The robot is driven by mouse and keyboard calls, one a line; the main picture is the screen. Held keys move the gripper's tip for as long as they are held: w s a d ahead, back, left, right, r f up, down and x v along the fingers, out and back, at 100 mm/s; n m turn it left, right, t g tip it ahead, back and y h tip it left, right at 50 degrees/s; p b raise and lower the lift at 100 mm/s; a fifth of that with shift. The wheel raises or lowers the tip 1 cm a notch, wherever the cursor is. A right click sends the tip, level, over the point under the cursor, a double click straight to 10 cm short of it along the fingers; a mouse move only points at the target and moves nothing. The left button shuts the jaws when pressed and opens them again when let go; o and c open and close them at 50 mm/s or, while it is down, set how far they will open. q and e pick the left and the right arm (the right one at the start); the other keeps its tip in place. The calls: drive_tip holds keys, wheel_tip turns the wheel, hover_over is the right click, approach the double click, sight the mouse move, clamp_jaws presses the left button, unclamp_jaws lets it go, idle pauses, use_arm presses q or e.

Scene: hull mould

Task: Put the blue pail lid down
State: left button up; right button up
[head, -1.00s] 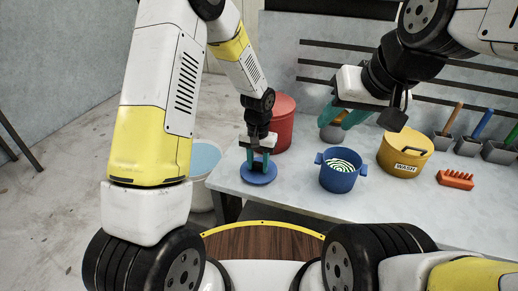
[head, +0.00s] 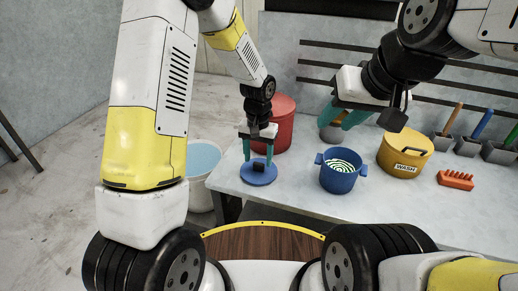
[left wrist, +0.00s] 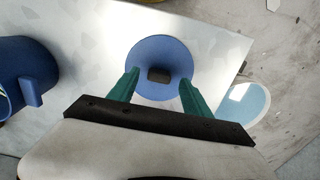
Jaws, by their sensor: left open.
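The blue pail lid (head: 258,178) lies flat on the table near its left front corner. It is a round disc with a dark knob (left wrist: 159,75) at its middle. My left gripper (head: 259,157) is open above the lid, its green fingers apart on either side of the knob and not touching it. In the left wrist view the lid (left wrist: 160,52) shows between and beyond the fingertips. My right gripper (head: 343,117) is over the back of the table near a grey and orange thing; its fingers are partly hidden, and I cannot tell whether they hold it.
The blue pail (head: 338,175) with a green-white striped inside stands right of the lid. A yellow WASH pot (head: 400,158), an orange brush (head: 455,180) and a red bin (head: 273,125) are on the table. A white bucket (head: 200,190) of water stands left of the table's edge.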

use_arm(q)
wheel_tip(320, 180, up, 9)
wheel_tip(320, 180, up, 12)
drive_tip(key=n+t+h, duration=0.1)
drive_tip(key=t, duration=0.1)
hover_over(258, 165)
drive_tip(key=s+a, duration=0.6)
drive_tip(key=a, duration=0.1)
drive_tip(key=s+a+r+n+t, duration=0.1)
drive_tip(key=s+a+r+t, duration=0.1)
drive_tip(key=s, duration=0.4)
drive_tip(key=s+a+r+n+t+h, duration=0.1)
drive_tip(key=s+a+r+t, duration=0.1)
drive_tip(key=s, duration=0.5)
wheel_tip(258, 165, up, 2)
drive_tip(key=shift+s+a, duration=0.25)
drive_tip(key=shift+a, duration=0.5)
